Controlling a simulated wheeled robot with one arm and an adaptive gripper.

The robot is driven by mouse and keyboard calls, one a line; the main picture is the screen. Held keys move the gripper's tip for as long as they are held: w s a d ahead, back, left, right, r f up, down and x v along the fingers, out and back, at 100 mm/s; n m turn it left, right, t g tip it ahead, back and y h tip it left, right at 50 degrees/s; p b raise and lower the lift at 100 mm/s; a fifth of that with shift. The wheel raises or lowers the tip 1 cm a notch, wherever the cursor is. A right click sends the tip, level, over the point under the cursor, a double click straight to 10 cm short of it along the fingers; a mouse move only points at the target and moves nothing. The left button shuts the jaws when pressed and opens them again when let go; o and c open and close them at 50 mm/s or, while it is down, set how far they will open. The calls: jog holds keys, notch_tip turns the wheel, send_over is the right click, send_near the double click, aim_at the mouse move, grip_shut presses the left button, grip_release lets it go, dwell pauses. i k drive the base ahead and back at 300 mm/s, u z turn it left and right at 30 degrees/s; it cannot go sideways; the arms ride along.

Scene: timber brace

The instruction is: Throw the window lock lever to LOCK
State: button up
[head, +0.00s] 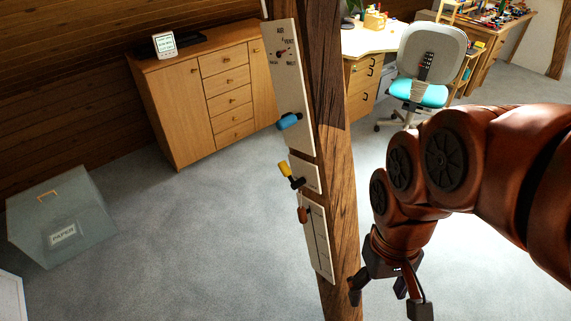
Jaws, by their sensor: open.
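A timber post (335,160) carries white panels with several controls. The top panel (283,80) has a small dial (281,54) with a red pointer and tiny lettering, and below it a blue handle (289,121). A smaller panel holds a lever with a yellow grip (285,170) and a dark end. The lowest panel (318,245) has a brown knob (304,215) at the top of a long slot. No readable LOCK mark shows, so I cannot tell which control is the window lock lever. My gripper (387,299) hangs open, fingers down, right of the post's lower part, apart from every control.
A wooden cabinet (205,95) stands behind on the left, with a grey PAPER box (60,215) on the carpet. A swivel chair (425,65) and desk (370,40) stand at the back right.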

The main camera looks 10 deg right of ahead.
aim_at(284, 169)
jog(key=z, duration=2.05)
jog(key=k, duration=1.35)
jog(key=u, duration=2.15)
jog(key=i, duration=0.5)
